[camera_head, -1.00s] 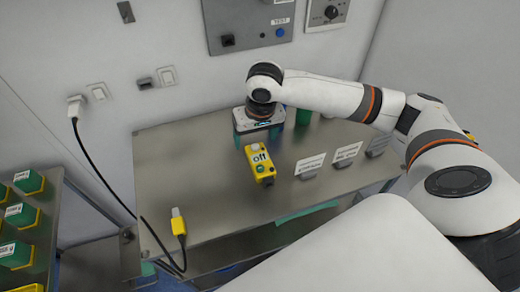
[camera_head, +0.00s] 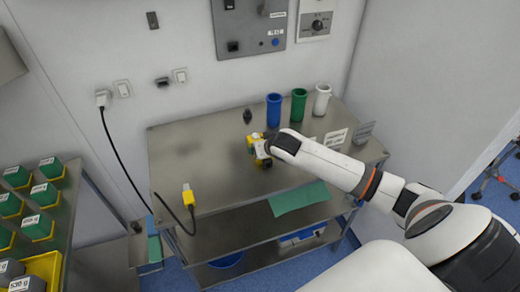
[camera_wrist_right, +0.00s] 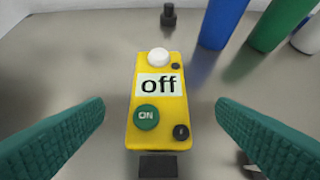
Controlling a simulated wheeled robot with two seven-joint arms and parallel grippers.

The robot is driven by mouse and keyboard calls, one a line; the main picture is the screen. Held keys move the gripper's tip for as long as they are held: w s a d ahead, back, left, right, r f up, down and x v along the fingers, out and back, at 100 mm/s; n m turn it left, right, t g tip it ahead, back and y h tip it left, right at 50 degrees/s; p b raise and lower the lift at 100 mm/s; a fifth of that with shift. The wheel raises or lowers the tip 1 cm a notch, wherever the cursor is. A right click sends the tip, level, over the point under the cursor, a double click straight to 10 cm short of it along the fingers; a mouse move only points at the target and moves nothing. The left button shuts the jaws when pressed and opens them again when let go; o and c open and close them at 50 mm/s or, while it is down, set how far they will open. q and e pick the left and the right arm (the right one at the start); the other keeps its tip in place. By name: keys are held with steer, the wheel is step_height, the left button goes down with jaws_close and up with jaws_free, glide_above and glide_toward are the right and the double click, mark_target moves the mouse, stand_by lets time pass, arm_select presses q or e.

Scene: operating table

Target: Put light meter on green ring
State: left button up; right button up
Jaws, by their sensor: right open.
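The yellow device (camera_wrist_right: 158,112), which I take for the light meter, shows "off" on its display. It has a white dome, a green ON button and a black knob, and lies on the metal table. In the head view the yellow device (camera_head: 255,146) is partly hidden by my right wrist. My right gripper (camera_wrist_right: 160,106) is open, its green fingers on either side of the device and apart from it. No green ring is clearly seen; a green cylinder (camera_head: 299,105) stands at the back. My left gripper is not in view.
A blue cylinder (camera_head: 273,110) and a white one (camera_head: 321,100) flank the green one. A small black object (camera_head: 247,116) stands behind the device. White label cards (camera_head: 336,138) stand at right. A yellow plug with cable (camera_head: 188,194) lies front left.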

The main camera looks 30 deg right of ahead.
steer(key=shift+w+f, duration=0.4)
steer(key=shift+f, duration=0.05)
steer(key=shift+w+d+f, duration=0.1)
steer(key=shift+w+f, duration=0.1)
steer(key=shift+w, duration=0.1)
steer(key=p+x, duration=0.1)
steer(key=x, duration=0.2)
steer(key=shift+w+f, duration=0.1)
steer(key=shift+w+d+f, duration=0.1)
steer(key=shift+w+f, duration=0.2)
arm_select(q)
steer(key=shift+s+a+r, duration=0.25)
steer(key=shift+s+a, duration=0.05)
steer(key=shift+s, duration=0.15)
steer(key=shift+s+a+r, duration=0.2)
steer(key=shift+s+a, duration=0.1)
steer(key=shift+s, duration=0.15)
arm_select(e)
steer(key=shift+c, duration=0.3)
steer(key=c, duration=1.2)
